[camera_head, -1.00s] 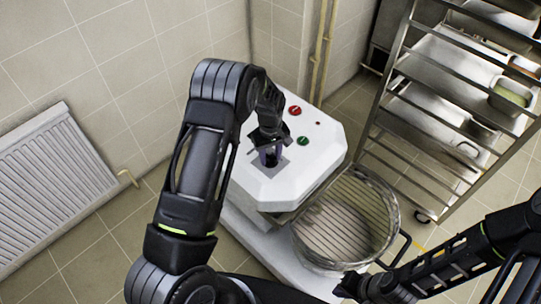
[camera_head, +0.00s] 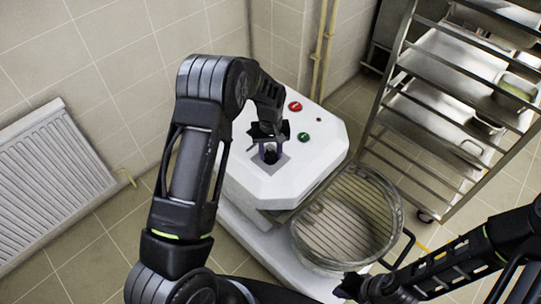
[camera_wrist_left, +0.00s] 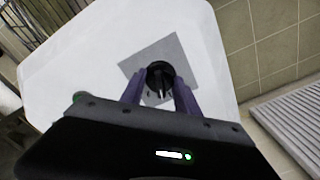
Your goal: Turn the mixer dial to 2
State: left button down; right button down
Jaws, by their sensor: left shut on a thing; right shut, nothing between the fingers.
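The white mixer (camera_head: 320,150) stands in the middle of the head view, with a wire-guarded bowl at its front. Its black dial (camera_wrist_left: 160,78) sits on a grey square plate (camera_wrist_left: 183,52) in the left wrist view. My left gripper (camera_head: 269,155) is over the mixer top, its purple fingers (camera_wrist_left: 158,92) on either side of the dial and shut on it. The markings around the dial are too small or hidden to read. My right gripper (camera_head: 350,287) is shut and empty, low beside the bowl's front edge.
A red button (camera_head: 295,106) and a green button (camera_head: 304,137) sit on the mixer top near the dial. The guarded bowl (camera_head: 350,220) is below. A metal rack (camera_head: 440,110) with trays stands at the right, a radiator (camera_head: 50,190) at the left.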

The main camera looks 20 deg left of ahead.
aim_at(271, 152)
pick_arm(q)
jog(key=m+b, duration=0.3)
jog(key=m, duration=0.1)
jog(key=shift+f+m, duration=0.15)
jog(key=shift+m, duration=0.15)
jog(key=m+b, duration=0.1)
jog(key=m, duration=0.2)
jog(key=shift+b, duration=0.4)
jog(key=shift+r+m, duration=0.2)
jog(key=shift+m, duration=0.2)
jog(key=c, duration=0.9)
grip_release()
notch_tip(271, 152, up, 8)
jog(key=shift+f+b, duration=0.1)
jog(key=shift+b, duration=0.3)
